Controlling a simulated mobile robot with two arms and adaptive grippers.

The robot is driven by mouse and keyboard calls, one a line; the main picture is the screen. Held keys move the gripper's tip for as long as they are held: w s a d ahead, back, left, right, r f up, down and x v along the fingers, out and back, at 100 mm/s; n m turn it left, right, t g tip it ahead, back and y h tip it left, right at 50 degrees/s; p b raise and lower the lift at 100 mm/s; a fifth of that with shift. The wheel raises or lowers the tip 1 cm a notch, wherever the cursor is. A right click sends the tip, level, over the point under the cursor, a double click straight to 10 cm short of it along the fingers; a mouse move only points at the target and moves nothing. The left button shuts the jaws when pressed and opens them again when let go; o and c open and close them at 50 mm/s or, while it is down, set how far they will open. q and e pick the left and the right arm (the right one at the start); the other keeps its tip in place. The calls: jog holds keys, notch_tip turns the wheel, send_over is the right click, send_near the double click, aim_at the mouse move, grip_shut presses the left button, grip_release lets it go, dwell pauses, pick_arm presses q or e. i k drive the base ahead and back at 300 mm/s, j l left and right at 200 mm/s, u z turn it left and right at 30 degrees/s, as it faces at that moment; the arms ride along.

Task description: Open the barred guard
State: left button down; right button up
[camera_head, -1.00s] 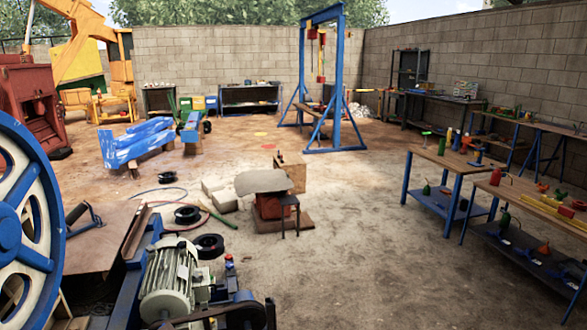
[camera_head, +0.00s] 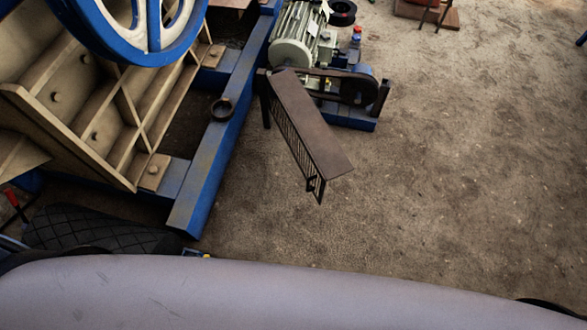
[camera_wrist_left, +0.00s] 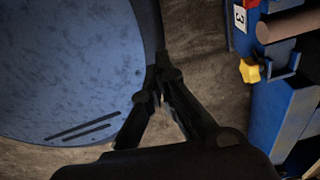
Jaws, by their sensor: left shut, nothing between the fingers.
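The barred guard (camera_head: 312,130) is a rusty brown cover with a flat top and a row of thin vertical bars along its left side. In the head view it juts out from a dark post by the drive belt (camera_head: 320,78), toward the lower right, and its near end stands over bare ground. My left gripper (camera_wrist_left: 158,75) shows only in the wrist view, with its dark fingers shut and empty. The guard does not show in that view. My right gripper is not in view.
The blue-and-white flywheel (camera_head: 150,50) and blue frame beam (camera_head: 215,150) stand left of the guard. The green motor (camera_head: 295,40) is behind it. Open ground (camera_head: 450,170) lies right. The wrist view shows a yellow knob (camera_wrist_left: 249,70) on blue metal and a large rounded blue surface (camera_wrist_left: 70,60).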

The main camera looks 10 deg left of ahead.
aim_at(329, 159)
jog(key=i+l+u, duration=0.15)
jog(key=l+u, duration=0.35)
jog(key=i+l+u, duration=0.1)
jog(key=l+u, duration=0.9)
jog(key=k+l+u, duration=0.1)
jog(key=l+u, duration=0.4)
